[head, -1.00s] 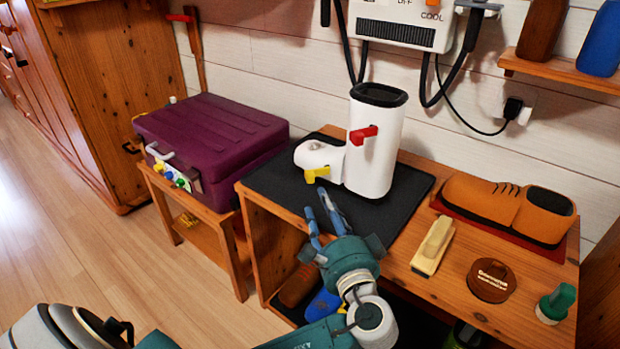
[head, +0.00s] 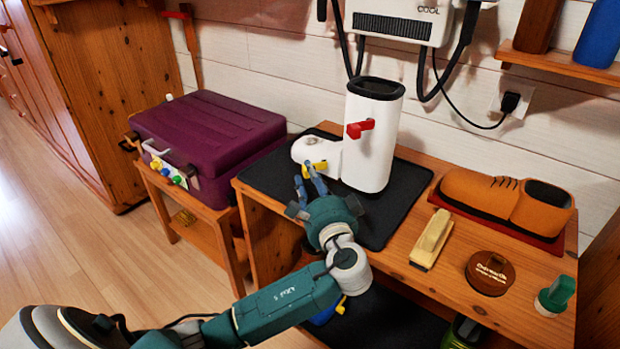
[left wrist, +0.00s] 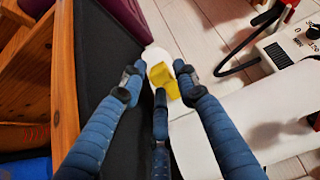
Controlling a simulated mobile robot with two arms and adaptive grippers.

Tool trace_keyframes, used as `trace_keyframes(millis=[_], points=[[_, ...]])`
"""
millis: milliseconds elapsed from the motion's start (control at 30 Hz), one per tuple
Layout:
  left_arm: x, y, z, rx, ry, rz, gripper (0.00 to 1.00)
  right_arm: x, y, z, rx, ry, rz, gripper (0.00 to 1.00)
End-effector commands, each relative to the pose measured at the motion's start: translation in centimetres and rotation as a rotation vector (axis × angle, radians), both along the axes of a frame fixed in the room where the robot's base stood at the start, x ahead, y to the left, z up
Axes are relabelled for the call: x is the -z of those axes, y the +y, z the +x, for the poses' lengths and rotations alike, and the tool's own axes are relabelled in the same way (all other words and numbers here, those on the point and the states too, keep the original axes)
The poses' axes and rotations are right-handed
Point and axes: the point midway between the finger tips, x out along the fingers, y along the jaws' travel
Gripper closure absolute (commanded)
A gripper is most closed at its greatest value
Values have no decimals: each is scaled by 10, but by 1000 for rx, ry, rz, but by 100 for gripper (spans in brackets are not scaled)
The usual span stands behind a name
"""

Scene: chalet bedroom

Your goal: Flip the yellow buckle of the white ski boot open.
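The white ski boot (head: 370,138) stands upright on a black mat (head: 408,192) on the wooden bench, its toe to the left. A red buckle (head: 360,128) is on its shaft and the yellow buckle (head: 318,166) is on its foot part. My left gripper (head: 308,176) is right in front of the yellow buckle, its blue fingers apart. The left wrist view shows the yellow buckle (left wrist: 162,78) just beyond the spread fingertips (left wrist: 160,82), with nothing held between them. I cannot tell whether a finger touches it. My right gripper is not in view.
A brown shoe (head: 505,203), a brush (head: 432,238), a round brown tin (head: 490,272) and a green-capped bottle (head: 556,294) stand on the bench to the right. A purple case (head: 208,140) sits on a small table at left. A heater (head: 398,22) hangs behind the boot.

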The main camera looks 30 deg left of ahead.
Motion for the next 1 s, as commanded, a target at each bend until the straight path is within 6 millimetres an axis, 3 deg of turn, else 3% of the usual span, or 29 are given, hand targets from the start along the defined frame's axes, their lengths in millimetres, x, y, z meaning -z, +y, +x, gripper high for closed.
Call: trace_keyframes(millis=[33, 100, 133, 967, 1000], points=[[0, 0, 0, 0, 0, 0, 85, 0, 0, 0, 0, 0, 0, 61], [0, 0, 0, 0, 0, 0, 99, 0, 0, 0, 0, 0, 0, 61], [0, 0, 0, 0, 0, 0, 100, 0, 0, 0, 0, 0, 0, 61], [1, -10, 0, -155, 1, -1, 100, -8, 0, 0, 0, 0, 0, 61], [1, -10, 0, -154, 1, -1, 73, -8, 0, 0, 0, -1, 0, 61]])
